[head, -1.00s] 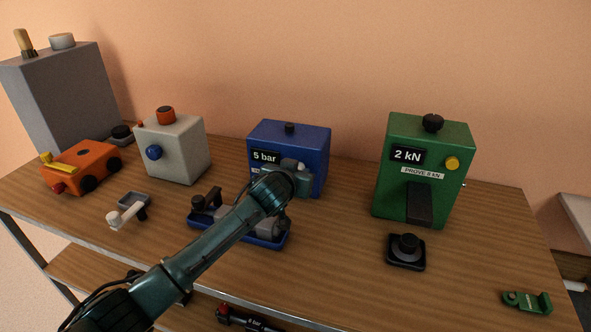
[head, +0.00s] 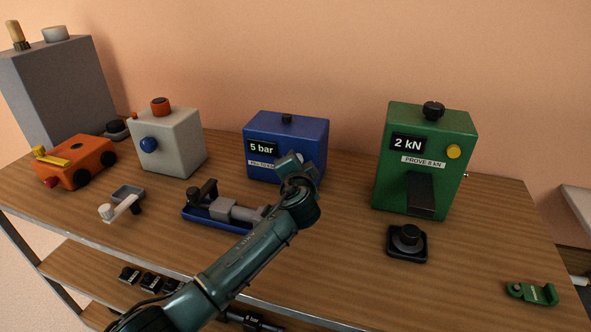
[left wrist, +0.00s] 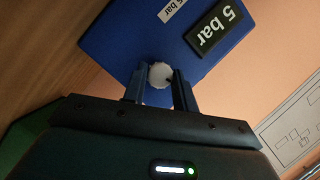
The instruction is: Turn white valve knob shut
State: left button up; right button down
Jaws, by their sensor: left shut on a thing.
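The white valve knob (left wrist: 160,74) sits between the two fingers of my left gripper (left wrist: 158,88) in the left wrist view, against the front of the blue box (left wrist: 125,38) marked "5 bar". The fingers are shut on the knob, one on each side. In the head view the blue box (head: 312,134) stands at the middle back of the wooden bench, and my left gripper (head: 291,163) is at its front right face. The knob is hidden there behind the gripper. My right gripper is in neither view.
A blue vise-like fixture (head: 196,214) lies left of my arm. The green "2 kN" box (head: 385,180) and a black knobbed block (head: 407,258) are to the right. A grey box (head: 180,150) and orange cart (head: 88,155) stand left.

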pick_arm(q)
jog(key=m+b, duration=0.1)
jog(key=m+t+y, duration=0.1)
jog(key=shift+f+m+b, duration=0.2)
jog(key=shift+m+b, duration=0.1)
jog(key=shift+b, duration=0.1)
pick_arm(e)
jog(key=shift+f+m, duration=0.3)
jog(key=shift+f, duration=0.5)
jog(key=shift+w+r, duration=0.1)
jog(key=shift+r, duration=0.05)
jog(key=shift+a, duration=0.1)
pick_arm(q)
jog(key=o, duration=1)
jog(key=shift+r, duration=0.1)
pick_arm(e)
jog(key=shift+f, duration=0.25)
pick_arm(q)
jog(key=shift+s, duration=0.1)
jog(key=s, duration=0.8)
jog(key=s+d+r, duration=0.1)
jog(key=s, duration=0.4)
jog(key=shift+r, duration=0.1)
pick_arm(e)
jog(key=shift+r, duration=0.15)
